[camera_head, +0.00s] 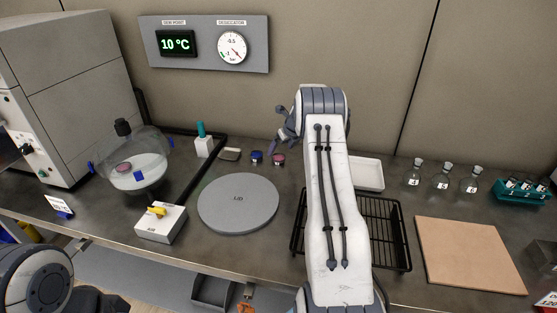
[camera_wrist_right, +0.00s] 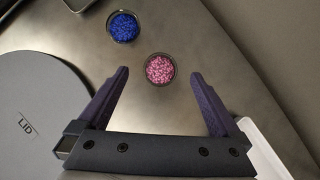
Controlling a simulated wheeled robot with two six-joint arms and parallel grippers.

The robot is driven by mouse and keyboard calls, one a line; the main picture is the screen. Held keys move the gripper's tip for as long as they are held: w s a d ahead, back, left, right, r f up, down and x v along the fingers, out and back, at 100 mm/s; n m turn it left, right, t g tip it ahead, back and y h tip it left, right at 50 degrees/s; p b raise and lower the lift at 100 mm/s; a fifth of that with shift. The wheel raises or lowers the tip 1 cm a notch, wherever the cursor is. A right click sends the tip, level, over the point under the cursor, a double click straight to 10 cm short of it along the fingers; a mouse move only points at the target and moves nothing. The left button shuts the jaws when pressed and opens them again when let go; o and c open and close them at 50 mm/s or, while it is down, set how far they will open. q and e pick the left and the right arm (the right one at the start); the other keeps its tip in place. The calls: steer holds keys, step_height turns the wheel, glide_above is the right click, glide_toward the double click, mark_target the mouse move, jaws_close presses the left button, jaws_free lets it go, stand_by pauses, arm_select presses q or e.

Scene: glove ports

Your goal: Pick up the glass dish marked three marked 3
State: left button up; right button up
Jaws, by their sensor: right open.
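A small round dish of pink granules (camera_head: 278,159) stands on the bench below my right gripper. It also shows in the right wrist view (camera_wrist_right: 160,69), centred between the fingertips and just beyond them. A dish of blue granules (camera_head: 257,157) stands beside it; it is also in the right wrist view (camera_wrist_right: 123,26). I cannot read a number on either dish. My right gripper (camera_head: 281,126) is open and empty. In the right wrist view its fingers (camera_wrist_right: 160,74) spread on both sides of the pink dish, apart from it. My left gripper is not in view.
A grey round lid (camera_head: 238,203) lies left of my right arm. A black wire rack (camera_head: 390,235) and white tray (camera_head: 367,173) are partly behind the arm. A glass vessel (camera_head: 150,165) holds a pinkish dish. Numbered flasks (camera_head: 443,178) stand at right.

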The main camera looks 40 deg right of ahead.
mark_target(277, 159)
steer(key=shift+s+f+x, duration=0.1)
steer(key=shift+s+x, duration=0.1)
steer(key=shift+x, duration=1)
steer(key=shift+s+f+x, duration=0.1)
steer(key=shift+s+x, duration=0.1)
steer(key=shift+x, duration=0.95)
steer(key=c, duration=1.4)
